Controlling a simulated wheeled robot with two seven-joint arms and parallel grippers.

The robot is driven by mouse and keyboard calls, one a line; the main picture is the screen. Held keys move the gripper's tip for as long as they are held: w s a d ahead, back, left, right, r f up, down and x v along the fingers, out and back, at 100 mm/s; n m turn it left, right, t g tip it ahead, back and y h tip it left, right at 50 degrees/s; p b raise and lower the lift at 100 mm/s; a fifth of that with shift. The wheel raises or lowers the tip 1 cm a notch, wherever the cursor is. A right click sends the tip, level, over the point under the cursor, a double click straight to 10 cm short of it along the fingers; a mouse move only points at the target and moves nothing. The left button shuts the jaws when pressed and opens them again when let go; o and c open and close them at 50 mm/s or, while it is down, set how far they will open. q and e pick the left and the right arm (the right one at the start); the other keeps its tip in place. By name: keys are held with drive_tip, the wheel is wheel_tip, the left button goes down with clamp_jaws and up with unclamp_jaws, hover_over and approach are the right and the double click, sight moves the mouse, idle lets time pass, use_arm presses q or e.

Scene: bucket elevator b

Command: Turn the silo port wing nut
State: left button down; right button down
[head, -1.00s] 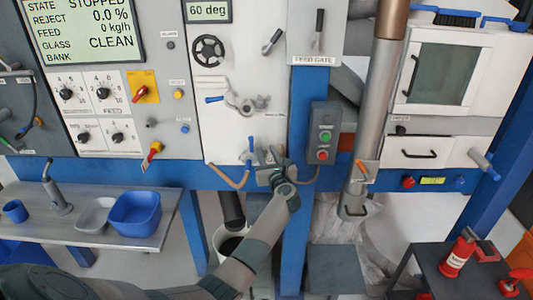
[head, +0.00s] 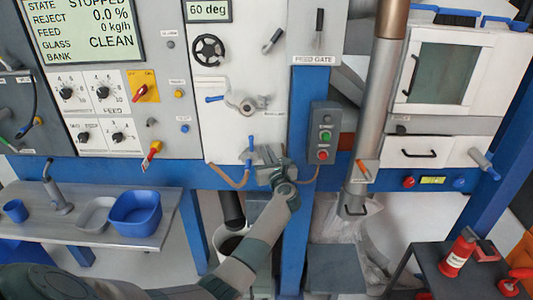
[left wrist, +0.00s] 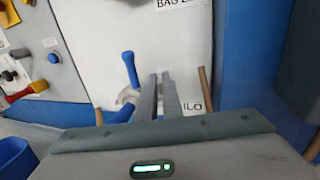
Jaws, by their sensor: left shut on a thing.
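My left gripper (head: 267,155) is at the lower edge of the white panel, beside an upright blue handle (head: 252,146). In the left wrist view its two fingers (left wrist: 159,96) are close together, pointing at the panel, with the blue handle (left wrist: 130,70) just left of them. My right gripper is not in view.
Above is a second fitting with a blue lever (head: 214,99), and a black handwheel (head: 208,50). A green and red button box (head: 324,132) is right of the gripper on the blue post (head: 298,210).

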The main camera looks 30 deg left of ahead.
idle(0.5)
use_arm(q)
drive_tip(key=c, duration=1.8)
unclamp_jaws()
drive_tip(key=shift+b+v, duration=2.5)
drive_tip(key=shift+v, duration=6.2)
drive_tip(key=shift+c, duration=0.6)
